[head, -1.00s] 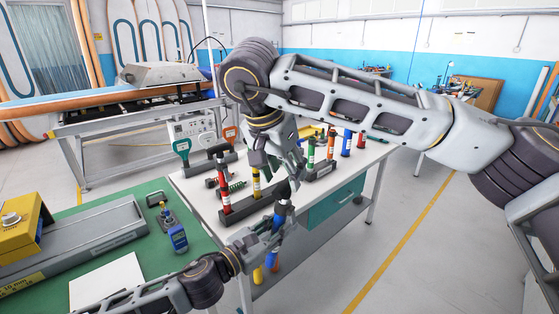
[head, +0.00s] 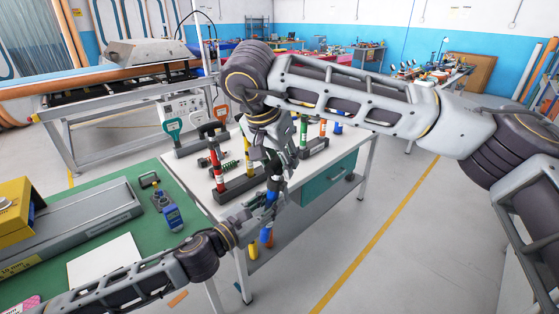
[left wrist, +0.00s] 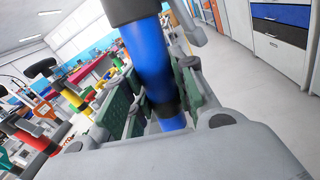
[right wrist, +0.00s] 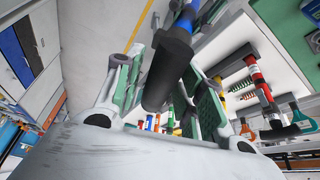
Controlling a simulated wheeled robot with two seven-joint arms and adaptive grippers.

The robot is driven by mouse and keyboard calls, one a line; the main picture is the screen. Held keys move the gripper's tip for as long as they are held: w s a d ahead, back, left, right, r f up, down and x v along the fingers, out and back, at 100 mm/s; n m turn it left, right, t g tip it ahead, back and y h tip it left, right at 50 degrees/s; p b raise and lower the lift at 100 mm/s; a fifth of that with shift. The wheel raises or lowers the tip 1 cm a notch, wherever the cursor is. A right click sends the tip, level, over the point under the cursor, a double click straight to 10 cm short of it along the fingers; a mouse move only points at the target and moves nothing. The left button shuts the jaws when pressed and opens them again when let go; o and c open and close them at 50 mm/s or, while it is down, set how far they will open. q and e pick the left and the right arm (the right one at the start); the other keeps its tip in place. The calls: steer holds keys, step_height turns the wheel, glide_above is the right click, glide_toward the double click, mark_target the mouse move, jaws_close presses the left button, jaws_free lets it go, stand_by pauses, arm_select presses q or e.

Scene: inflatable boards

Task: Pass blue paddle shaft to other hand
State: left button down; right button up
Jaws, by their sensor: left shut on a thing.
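The blue paddle shaft (head: 270,203) is held by my left gripper (head: 258,208) in front of the white bench. In the left wrist view the blue tube (left wrist: 155,65) stands between the green finger pads, with black parts above and below. My right gripper (head: 272,165) is just above, pointing down at the shaft's black upper end. In the right wrist view that black end (right wrist: 168,70) lies between the right fingers, with gaps visible beside it, so this gripper looks open around it. The exact contact is partly hidden in the head view.
The white bench (head: 200,185) carries racks with red, yellow and green shafts close behind the grippers. A blue shaft (head: 338,125) stands at its far end. The green table (head: 110,215) at left holds a yellow box (head: 15,205) and a blue device (head: 172,217). Floor at right is clear.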

jaws_close()
arm_select(q)
steer(key=c, duration=1.1)
jaws_free()
steer(key=shift+a, duration=0.1)
steer(key=shift+v, duration=5.8)
steer(key=shift+f, duration=0.1)
